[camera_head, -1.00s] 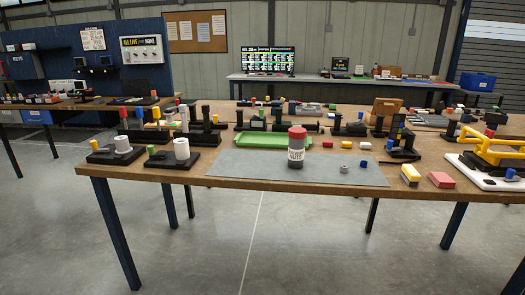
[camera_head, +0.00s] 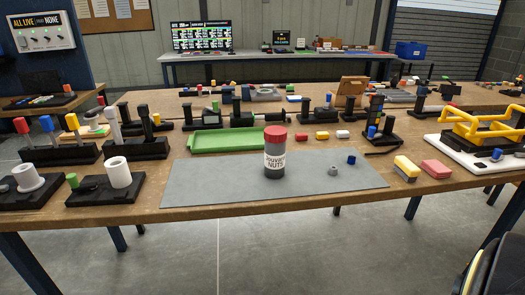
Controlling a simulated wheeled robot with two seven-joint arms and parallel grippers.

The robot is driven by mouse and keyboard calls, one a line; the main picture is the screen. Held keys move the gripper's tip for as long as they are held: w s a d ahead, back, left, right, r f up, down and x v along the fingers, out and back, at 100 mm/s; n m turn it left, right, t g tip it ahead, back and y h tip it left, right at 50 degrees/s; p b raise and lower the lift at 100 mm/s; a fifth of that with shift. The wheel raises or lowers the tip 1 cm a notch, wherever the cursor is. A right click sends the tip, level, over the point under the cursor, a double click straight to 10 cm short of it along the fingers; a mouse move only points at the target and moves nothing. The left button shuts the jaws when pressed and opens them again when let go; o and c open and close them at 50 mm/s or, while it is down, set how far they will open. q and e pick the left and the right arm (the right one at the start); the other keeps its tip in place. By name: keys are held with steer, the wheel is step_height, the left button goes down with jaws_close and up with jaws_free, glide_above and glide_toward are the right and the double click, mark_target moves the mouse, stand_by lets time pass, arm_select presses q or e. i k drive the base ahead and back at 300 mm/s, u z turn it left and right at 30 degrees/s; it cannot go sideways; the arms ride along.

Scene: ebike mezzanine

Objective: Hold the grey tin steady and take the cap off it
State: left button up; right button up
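The grey tin (camera_head: 274,160) stands upright on a grey mat (camera_head: 215,181) near the front of the wooden table. It has a white label with dark lettering that includes "NUTS". A red cap (camera_head: 275,133) sits on its top. Neither of my grippers shows in the head view, and nothing touches the tin.
A green tray (camera_head: 225,139) lies behind the tin. A small grey nut (camera_head: 333,171) and a blue block (camera_head: 351,160) lie right of it on the mat. Black stands with white rolls (camera_head: 118,172) are at left. Yellow (camera_head: 406,167) and red (camera_head: 436,169) blocks and a yellow frame (camera_head: 483,127) are at right.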

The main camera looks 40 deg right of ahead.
mark_target(275, 153)
steer(key=z, duration=0.65)
steer(key=i, duration=0.8)
steer(key=z, duration=0.9)
